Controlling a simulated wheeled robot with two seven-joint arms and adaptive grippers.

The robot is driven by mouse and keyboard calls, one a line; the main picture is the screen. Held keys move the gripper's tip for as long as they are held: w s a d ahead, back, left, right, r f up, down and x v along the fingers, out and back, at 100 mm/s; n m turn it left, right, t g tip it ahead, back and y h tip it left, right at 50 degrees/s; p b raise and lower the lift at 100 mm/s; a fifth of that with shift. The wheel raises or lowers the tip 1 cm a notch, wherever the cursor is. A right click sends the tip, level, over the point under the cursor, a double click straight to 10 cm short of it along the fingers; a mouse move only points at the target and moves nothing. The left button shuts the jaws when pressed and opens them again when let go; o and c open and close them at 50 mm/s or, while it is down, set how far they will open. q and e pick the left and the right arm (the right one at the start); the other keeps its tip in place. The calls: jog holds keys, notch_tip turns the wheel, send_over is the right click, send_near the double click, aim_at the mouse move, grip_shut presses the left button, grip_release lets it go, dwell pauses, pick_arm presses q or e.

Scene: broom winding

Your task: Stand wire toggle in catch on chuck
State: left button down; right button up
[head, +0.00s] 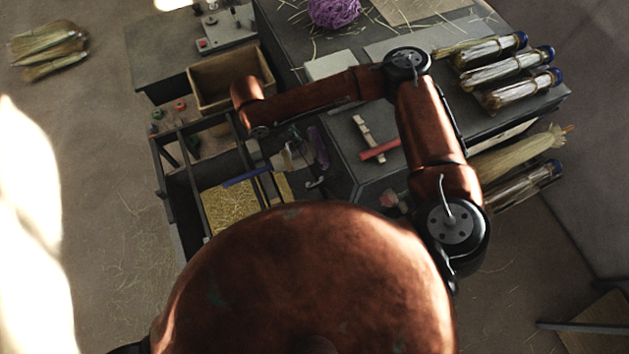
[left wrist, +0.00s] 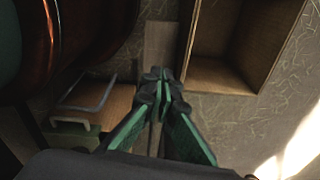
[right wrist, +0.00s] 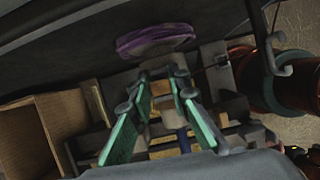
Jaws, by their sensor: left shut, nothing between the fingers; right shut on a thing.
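My right arm reaches across the bench in the head view, and its small gripper (head: 292,148) is over the middle of the bench frame. In the right wrist view its green fingers (right wrist: 160,84) are close together on something small at the tips, by the chuck area; I take it for the wire toggle, but its shape and angle are hidden. A purple winding (right wrist: 155,40) is just beyond the fingertips. A blue-handled bar (head: 247,177) lies beside the gripper. My left gripper (left wrist: 160,82) is shut and empty. The catch cannot be made out.
An open wooden box (head: 230,80) stands at the left of the bench. A tray of yellow straw (head: 232,206) is below it. A red bar (head: 380,149) lies on the dark bench top to the right, with several bundled brooms (head: 505,70) beyond.

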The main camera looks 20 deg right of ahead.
jog(key=shift+f, duration=0.2)
jog(key=shift+f, duration=0.8)
jog(key=o, duration=0.9)
jog(key=shift+o, duration=0.2)
jog(key=v, duration=1.2)
